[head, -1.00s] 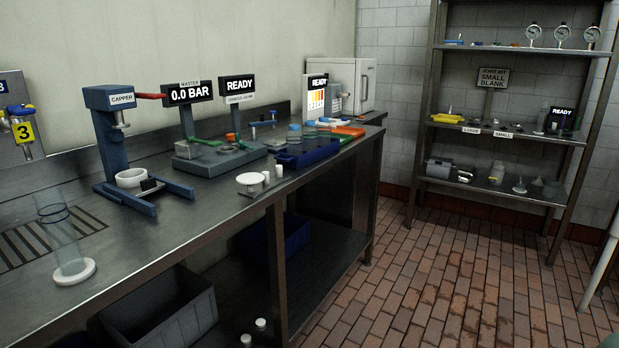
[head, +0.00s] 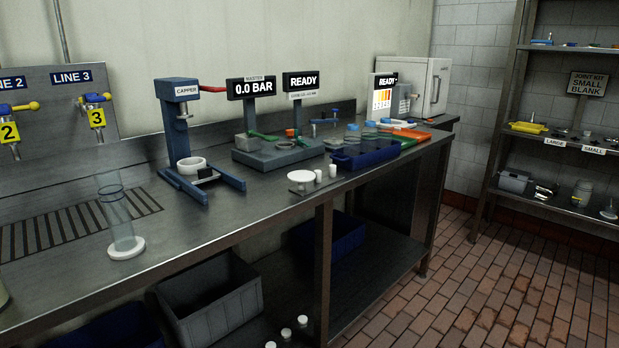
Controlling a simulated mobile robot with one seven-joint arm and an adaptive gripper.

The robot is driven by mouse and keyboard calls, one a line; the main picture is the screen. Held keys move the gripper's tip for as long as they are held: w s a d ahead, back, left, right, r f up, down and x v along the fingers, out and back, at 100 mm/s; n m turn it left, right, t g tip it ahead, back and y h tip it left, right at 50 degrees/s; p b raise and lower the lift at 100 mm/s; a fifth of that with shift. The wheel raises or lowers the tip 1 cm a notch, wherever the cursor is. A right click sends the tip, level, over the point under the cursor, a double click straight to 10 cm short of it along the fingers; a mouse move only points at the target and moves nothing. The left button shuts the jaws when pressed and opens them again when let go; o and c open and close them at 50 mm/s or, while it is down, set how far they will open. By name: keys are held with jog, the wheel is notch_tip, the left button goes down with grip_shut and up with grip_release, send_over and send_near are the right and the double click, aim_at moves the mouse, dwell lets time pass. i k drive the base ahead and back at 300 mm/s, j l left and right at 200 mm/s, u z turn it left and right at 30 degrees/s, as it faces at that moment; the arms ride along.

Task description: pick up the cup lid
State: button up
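A flat round white disc (head: 303,175), which looks like a lid, lies near the front edge of the bench, on a small dark plate. Two small white cylinders (head: 326,173) stand just to its right. I cannot tell for certain that the disc is the cup lid. A tall clear cylinder (head: 115,212) stands upright on a white round base at the left of the bench. A white ring-shaped piece (head: 192,165) sits on the base of the blue capper press (head: 180,125). My gripper is not in view.
The steel bench (head: 250,215) has free room between the clear cylinder and the disc. A grey test block (head: 275,155) and a blue tray (head: 365,155) stand behind. Shelving (head: 545,140) stands at the right, across open brick floor (head: 460,275).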

aim_at(297, 176)
jog(key=i+l+u, duration=0.15)
jog(key=l, duration=0.25)
jog(key=i+l+u, duration=0.1)
jog(key=i+l, duration=0.15)
jog(key=l, duration=0.15)
jog(key=i+l+u, duration=0.15)
jog(key=l, duration=0.25)
jog(key=i+l+u, duration=0.1)
jog(key=l, duration=0.35)
jog(key=i+l+u, duration=0.15)
jog(key=l, duration=0.3)
jog(key=i+l+u, duration=0.15)
jog(key=l, duration=0.3)
jog(key=i+l+u, duration=0.1)
jog(key=l, duration=0.4)
jog(key=i, duration=0.05)
